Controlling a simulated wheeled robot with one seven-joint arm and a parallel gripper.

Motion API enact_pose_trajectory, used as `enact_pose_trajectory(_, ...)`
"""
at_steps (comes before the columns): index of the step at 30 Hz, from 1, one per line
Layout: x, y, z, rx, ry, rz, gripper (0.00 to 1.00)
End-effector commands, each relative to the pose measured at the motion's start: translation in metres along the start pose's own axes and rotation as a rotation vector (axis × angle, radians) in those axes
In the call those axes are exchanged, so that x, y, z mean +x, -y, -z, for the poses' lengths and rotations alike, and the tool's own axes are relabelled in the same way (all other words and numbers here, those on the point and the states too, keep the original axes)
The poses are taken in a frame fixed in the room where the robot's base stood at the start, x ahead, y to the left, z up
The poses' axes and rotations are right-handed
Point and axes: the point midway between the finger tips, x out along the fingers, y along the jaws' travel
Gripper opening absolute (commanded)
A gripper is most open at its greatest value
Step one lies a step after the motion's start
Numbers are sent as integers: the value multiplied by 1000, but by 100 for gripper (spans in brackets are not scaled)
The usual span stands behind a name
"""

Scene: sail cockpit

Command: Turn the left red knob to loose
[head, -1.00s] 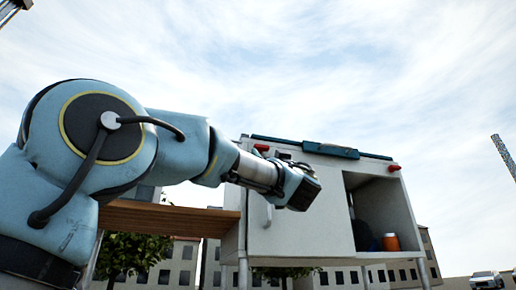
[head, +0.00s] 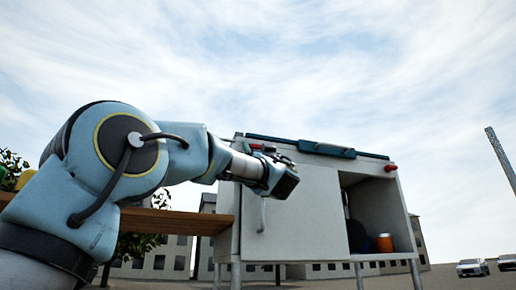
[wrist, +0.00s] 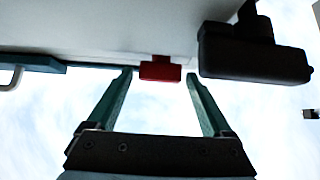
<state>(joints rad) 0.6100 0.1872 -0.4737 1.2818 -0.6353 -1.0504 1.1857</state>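The left red knob (head: 256,146) sits at the upper left of the white cabinet (head: 300,215). In the wrist view, a red knob (wrist: 160,71) shows between and at the tips of my two teal fingers, against the pale cabinet surface. My gripper (wrist: 159,76) is open, with a finger on each side of the knob and clear gaps beside it. Whether the tips reach past the knob, I cannot tell. In the head view my wrist hides the fingers. A second red knob (head: 390,168) sits at the cabinet's upper right.
A black fitting (wrist: 255,55) stands close to the right of my fingers in the wrist view. A teal panel (head: 327,149) with a handle lies along the cabinet top. An open compartment at right holds an orange container (head: 385,243). A wooden bench (head: 175,220) is at left.

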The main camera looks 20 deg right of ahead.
Motion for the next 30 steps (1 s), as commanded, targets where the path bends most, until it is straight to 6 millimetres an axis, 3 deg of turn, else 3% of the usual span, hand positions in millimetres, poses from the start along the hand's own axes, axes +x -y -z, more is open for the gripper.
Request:
enact_pose_trajectory(2, 0, 0, 0, 0, 0, 0, 75)
enact_pose_trajectory(19, 0, 0, 0, 0, 0, 0, 11)
enact_pose_trajectory(30, 0, -2, 0, -47, 0, 44, 9)
